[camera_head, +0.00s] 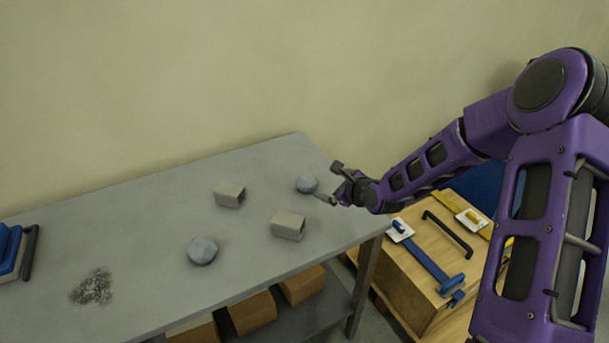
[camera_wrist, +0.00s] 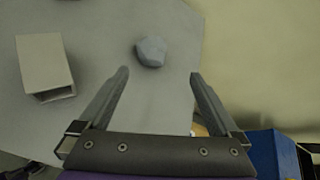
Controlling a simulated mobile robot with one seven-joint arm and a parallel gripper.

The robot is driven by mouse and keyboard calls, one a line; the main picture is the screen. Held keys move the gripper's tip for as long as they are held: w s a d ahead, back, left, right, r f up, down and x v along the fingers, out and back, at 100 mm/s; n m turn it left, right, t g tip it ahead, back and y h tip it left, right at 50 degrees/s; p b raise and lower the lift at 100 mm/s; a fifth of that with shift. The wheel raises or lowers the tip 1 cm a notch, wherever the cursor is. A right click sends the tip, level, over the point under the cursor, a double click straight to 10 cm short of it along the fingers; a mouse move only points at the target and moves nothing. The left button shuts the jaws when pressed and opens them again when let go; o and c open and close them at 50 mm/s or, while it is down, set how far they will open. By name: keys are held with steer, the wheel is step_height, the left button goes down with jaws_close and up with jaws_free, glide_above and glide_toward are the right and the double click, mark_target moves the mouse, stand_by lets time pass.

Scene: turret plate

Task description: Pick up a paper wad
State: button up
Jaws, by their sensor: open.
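One wad (camera_head: 307,183) is near the table's right end, close to my gripper. The other wad (camera_head: 202,251) is nearer the front edge, left of the middle. My gripper (camera_head: 334,183) is open and empty, just right of the near wad in the head view. In the wrist view, one wad (camera_wrist: 151,52) sits ahead of the open fingers (camera_wrist: 160,75), nearer the left finger and apart from both.
Two beige hollow blocks (camera_head: 230,195) (camera_head: 289,225) stand on the table; one block (camera_wrist: 45,66) shows left in the wrist view. A dark speckled patch (camera_head: 92,287) and blue items (camera_head: 12,250) are at the left. A wooden box (camera_head: 425,290) with tools stands right of the table.

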mark_target(303, 175)
steer(key=w+a+f+m, duration=0.1)
steer(key=w+a+f, duration=0.1)
steer(key=w+a, duration=0.1)
steer(key=w+a+f+m, duration=0.2)
steer(key=w+a+f, duration=0.1)
steer(key=w, duration=0.1)
steer(key=w+a+f+m, duration=0.2)
steer(key=w+a, duration=0.1)
steer(key=w, duration=0.1)
steer(key=shift+w+f+y+b, duration=0.2)
steer(key=shift+w+y+b, duration=0.1)
steer(key=shift+w+b, duration=0.05)
stand_by(0.3)
steer(key=c, duration=1.4)
